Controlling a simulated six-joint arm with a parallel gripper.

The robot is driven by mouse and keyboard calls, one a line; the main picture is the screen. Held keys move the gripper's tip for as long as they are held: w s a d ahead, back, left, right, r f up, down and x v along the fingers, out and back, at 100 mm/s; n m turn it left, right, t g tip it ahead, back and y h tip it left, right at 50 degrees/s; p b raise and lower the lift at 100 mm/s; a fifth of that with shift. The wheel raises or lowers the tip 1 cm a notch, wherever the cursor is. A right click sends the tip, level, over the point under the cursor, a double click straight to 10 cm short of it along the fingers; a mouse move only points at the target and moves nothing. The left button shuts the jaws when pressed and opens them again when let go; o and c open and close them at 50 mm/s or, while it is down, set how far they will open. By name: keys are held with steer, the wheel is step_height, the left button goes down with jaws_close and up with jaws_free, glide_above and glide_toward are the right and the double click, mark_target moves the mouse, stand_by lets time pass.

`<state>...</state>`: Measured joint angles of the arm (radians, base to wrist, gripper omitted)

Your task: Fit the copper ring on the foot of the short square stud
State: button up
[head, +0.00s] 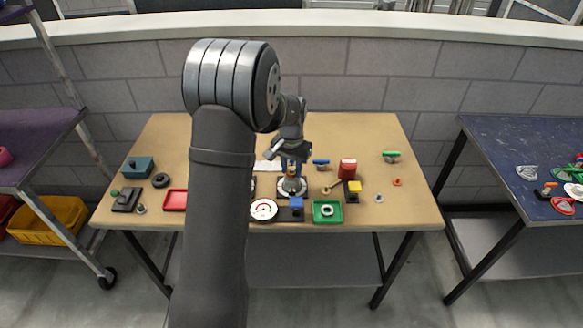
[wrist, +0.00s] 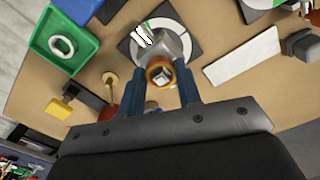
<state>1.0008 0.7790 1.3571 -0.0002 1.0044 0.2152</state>
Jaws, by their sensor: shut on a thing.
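My gripper (head: 292,168) is over the middle of the table. In the wrist view its two blue fingers (wrist: 161,76) are shut on the copper ring (wrist: 158,65), one on each side. A pale square end shows through the ring's hole. A grey stud (wrist: 177,42) rises beside and beyond the ring from a round white plate (wrist: 128,47) on a dark base. I cannot tell whether the ring is around the stud or just above its top.
Bare table lies at the right front.

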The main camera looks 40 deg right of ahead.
steer(key=shift+f, duration=0.6)
stand_by(0.6)
steer(key=o, duration=1.4)
steer(key=shift+o, duration=0.2)
steer(key=shift+r, duration=3.75)
steer(key=shift+f, duration=3.8)
steer(key=shift+r, duration=0.15)
